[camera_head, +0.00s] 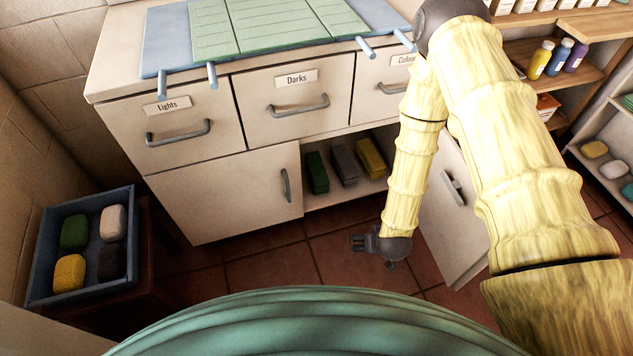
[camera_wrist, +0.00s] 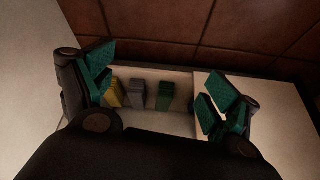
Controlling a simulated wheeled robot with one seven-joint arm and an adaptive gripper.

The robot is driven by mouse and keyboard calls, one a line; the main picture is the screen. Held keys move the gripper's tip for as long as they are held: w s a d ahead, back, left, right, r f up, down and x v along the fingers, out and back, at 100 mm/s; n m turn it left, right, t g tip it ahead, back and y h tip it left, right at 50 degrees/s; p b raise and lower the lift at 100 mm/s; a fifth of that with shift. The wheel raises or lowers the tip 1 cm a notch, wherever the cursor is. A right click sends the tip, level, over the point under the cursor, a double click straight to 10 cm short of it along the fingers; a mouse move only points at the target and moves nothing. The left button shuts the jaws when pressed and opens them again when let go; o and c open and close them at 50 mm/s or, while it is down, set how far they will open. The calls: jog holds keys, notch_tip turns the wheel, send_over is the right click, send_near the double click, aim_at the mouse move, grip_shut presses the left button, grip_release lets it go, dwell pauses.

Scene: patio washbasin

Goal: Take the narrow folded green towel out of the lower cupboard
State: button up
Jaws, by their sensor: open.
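The narrow folded green towel (camera_head: 316,172) stands in the open lower cupboard (camera_head: 340,198), leftmost of three towels in the head view. It also shows in the wrist view (camera_wrist: 166,96), where it is the rightmost of the three. A grey towel (camera_head: 344,165) stands beside it, then a yellow towel (camera_head: 371,158). My gripper (camera_head: 360,243) is open and empty, low in front of the cupboard and apart from the towels. In the wrist view, its teal-padded fingers (camera_wrist: 158,92) spread either side of the distant row of towels.
The right cupboard door (camera_head: 452,205) stands open beside my arm; the left door (camera_head: 225,195) is shut. Labelled drawers (camera_head: 296,100) sit above. Shelves (camera_head: 555,80) with bottles are at right. Tiled floor (camera_head: 270,265) is clear before the cupboard.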

jog(key=w+a+f+n+t+y+b, duration=0.1)
jog(key=w+a+f+t+b, duration=0.1)
jog(key=w+a+f+b, duration=0.5)
jog(key=w+f+t+b, duration=0.2)
jog(key=w+f+b, duration=0.3)
jog(key=w, duration=0.6)
jog(key=t+y+b, duration=0.1)
jog(key=t+b, duration=0.3)
jog(key=b, duration=0.8)
send_near(317, 169)
jog(key=shift+n, duration=0.4)
jog(key=b+x, duration=0.2)
jog(key=x, duration=0.2)
jog(key=shift+a+f, duration=0.1)
jog(key=shift+a, duration=0.05)
jog(key=b+x, duration=0.3)
jog(key=x, duration=0.1)
jog(key=shift+d+f+b, duration=0.1)
jog(key=shift+d+b, duration=0.2)
jog(key=shift+w+a, duration=0.15)
jog(key=shift+w, duration=0.45)
jog(key=c, duration=1.2)
